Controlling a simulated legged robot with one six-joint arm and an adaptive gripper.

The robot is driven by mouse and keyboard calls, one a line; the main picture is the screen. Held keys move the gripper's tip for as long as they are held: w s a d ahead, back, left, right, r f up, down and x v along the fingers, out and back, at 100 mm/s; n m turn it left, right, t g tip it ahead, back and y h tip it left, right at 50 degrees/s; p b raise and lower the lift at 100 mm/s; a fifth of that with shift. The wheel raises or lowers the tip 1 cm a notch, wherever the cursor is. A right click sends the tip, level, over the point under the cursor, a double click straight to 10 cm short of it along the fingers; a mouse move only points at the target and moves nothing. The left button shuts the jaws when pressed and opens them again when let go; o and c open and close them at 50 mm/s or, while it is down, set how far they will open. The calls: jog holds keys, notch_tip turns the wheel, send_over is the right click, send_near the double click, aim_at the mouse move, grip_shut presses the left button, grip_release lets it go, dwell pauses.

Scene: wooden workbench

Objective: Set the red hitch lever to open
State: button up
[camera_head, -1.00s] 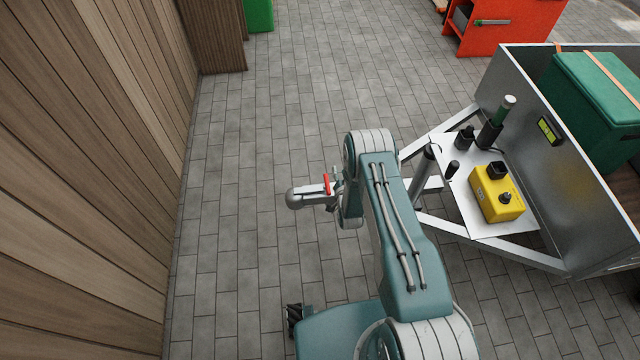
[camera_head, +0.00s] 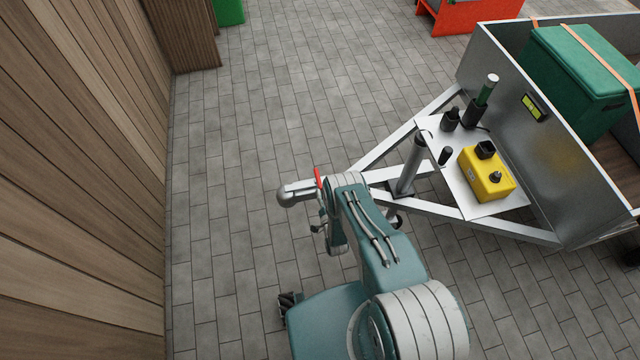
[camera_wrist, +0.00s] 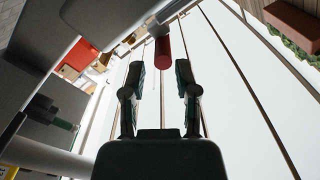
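The red hitch lever (camera_head: 317,178) stands up from the grey hitch coupler (camera_head: 291,195) at the front end of the trailer drawbar. In the wrist view the red lever (camera_wrist: 163,49) shows as a red cylinder just beyond my fingertips, roughly centred between them. My gripper (camera_wrist: 160,66) is open, with its two fingers apart and nothing between them. In the head view my gripper (camera_head: 318,228) is partly hidden by my arm, on the near side of the coupler and below the lever. I cannot tell whether a finger touches the lever.
The trailer (camera_head: 528,147) stands at the right, with a yellow box (camera_head: 478,185) on its front plate and a strapped green case (camera_head: 575,75) inside. A wooden wall (camera_head: 80,190) runs along the left. Paving between wall and drawbar is clear.

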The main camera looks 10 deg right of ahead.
aim_at(319, 183)
jog(key=w, duration=0.4)
jog(key=shift+a, duration=0.3)
jog(key=shift+w+d, duration=0.15)
jog(key=shift+w, duration=0.2)
grip_shut()
